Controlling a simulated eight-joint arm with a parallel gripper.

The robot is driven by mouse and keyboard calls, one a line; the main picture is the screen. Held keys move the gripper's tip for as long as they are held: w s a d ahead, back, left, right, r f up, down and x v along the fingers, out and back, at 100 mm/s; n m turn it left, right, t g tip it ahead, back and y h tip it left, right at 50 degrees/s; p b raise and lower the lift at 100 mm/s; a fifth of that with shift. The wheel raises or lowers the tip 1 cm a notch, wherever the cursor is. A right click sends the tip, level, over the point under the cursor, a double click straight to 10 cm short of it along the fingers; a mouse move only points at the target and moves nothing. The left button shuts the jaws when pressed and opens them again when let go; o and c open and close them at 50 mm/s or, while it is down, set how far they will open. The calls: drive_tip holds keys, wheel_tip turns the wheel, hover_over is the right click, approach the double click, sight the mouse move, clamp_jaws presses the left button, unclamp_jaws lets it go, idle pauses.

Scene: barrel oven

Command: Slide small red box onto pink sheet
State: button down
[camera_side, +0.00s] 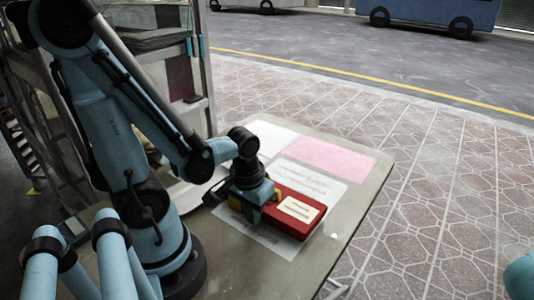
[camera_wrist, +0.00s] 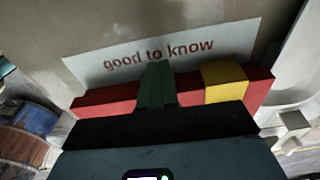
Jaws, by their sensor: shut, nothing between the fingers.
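The small red box (camera_side: 313,221) lies flat on the table in the side view, with a cream label on its top. In the wrist view the red box (camera_wrist: 110,100) is a long red strip, partly hidden by my gripper (camera_wrist: 157,88). My gripper (camera_side: 256,213) is shut and empty, low at the left end of the box; whether it touches the box is unclear. A yellow block-like piece (camera_wrist: 225,80) shows beside the dark green fingertip. The pink sheet (camera_side: 330,157) lies flat behind the box, toward the table's far right, apart from it.
A white printed sheet (camera_side: 312,180) lies between the box and the pink sheet. Another paper (camera_side: 262,237) lies partly under the box, and a blank white one (camera_side: 270,137) lies at the back. The table's right edge (camera_side: 362,210) is close to the box.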

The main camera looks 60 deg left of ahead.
drive_tip(key=shift+w+a, duration=0.3)
drive_tip(key=shift+w, duration=0.3)
drive_tip(key=shift+w+a, duration=0.3)
drive_tip(key=shift+w, duration=0.3)
drive_tip(key=shift+w+a, duration=0.3)
drive_tip(key=shift+w, duration=0.3)
drive_tip(key=shift+w+a, duration=0.3)
drive_tip(key=shift+w, duration=0.3)
drive_tip(key=shift+w+a, duration=0.25)
drive_tip(key=shift+w, duration=0.35)
drive_tip(key=shift+w+a, duration=0.3)
drive_tip(key=shift+w, duration=0.3)
drive_tip(key=shift+w+a, duration=0.3)
drive_tip(key=shift+w, duration=0.3)
drive_tip(key=shift+w+a, duration=0.25)
drive_tip(key=shift+w, duration=0.35)
drive_tip(key=shift+w+a, duration=0.3)
drive_tip(key=shift+w, duration=0.3)
drive_tip(key=shift+w, duration=0.15)
drive_tip(key=shift+w+a, duration=0.45)
drive_tip(key=shift+w, duration=0.4)
drive_tip(key=shift+w+a, duration=0.4)
drive_tip(key=shift+w, duration=0.4)
drive_tip(key=shift+w+a, duration=0.3)
drive_tip(key=shift+w, duration=0.3)
drive_tip(key=shift+w+a, duration=0.25)
drive_tip(key=shift+w, duration=0.35)
drive_tip(key=shift+w+a, duration=0.3)
drive_tip(key=shift+w, duration=0.3)
